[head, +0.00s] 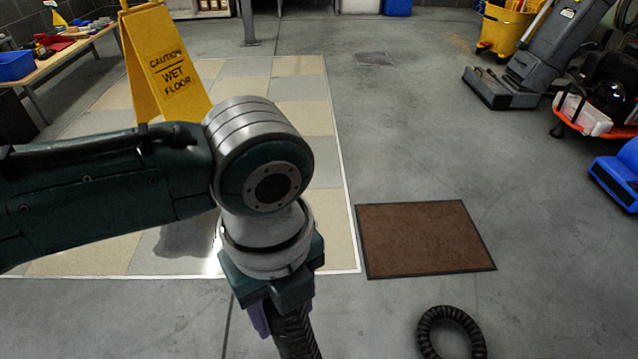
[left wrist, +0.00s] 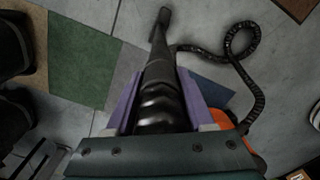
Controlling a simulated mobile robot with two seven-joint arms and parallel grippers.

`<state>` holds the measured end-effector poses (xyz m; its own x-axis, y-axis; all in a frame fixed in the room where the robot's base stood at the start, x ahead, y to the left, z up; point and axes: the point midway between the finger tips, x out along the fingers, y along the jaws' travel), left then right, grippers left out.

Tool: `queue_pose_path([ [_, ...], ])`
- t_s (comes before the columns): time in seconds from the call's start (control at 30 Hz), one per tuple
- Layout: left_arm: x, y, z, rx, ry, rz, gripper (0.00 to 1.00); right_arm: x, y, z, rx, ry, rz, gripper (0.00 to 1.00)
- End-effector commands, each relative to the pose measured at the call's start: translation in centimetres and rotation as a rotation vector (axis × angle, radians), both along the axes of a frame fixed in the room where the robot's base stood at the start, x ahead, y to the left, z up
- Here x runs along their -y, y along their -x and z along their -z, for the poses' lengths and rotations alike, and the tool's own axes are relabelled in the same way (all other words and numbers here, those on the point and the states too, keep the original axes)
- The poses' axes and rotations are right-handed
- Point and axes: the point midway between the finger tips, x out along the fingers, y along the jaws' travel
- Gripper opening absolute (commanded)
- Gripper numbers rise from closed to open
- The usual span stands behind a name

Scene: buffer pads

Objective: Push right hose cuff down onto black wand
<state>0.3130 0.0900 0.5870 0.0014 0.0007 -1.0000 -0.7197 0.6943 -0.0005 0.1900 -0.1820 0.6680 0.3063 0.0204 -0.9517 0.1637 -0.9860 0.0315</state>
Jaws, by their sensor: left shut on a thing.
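My left gripper (head: 284,322) points down at the bottom of the head view, shut on a black ribbed hose piece (head: 297,340). In the left wrist view its two purple fingers (left wrist: 162,100) stand either side of a black, ringed cuff-like piece (left wrist: 160,115). Beyond the fingers a smooth black wand (left wrist: 160,55) runs away toward the floor, in line with that piece. Where cuff and wand meet is not clear. A loose black ribbed hose (left wrist: 258,98) loops on the right; its loop also shows in the head view (head: 428,327). My right gripper is not in view.
An orange thing (left wrist: 240,122) shows partly behind the gripper. A brown mat (head: 425,238) lies right of my arm. A yellow wet-floor sign (head: 165,65) stands behind my arm. Grey floor (head: 400,150) beyond the mat is clear; machines stand far right.

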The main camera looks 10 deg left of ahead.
Motion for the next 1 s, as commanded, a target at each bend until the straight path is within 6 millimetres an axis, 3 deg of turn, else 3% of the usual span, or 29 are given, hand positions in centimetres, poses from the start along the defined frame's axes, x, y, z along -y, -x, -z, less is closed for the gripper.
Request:
queue_pose_path([
  [0.1,0.0,0.0,0.0,0.001,-0.001,0.0,0.0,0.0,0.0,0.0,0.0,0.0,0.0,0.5],
  [0.13,0.0,0.0,0.0,0.001,-0.001,0.0,0.54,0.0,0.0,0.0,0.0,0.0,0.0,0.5],
  [0.43,0.0,0.0,0.0,0.0,-0.001,0.0,0.88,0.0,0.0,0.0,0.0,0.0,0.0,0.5],
  [0.77,0.0,0.0,-0.7,0.001,-0.001,0.0,0.88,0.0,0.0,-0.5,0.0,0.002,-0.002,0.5],
  [1.0,0.0,0.0,-5.5,0.002,0.001,0.001,0.88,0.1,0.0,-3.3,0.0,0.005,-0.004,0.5],
])
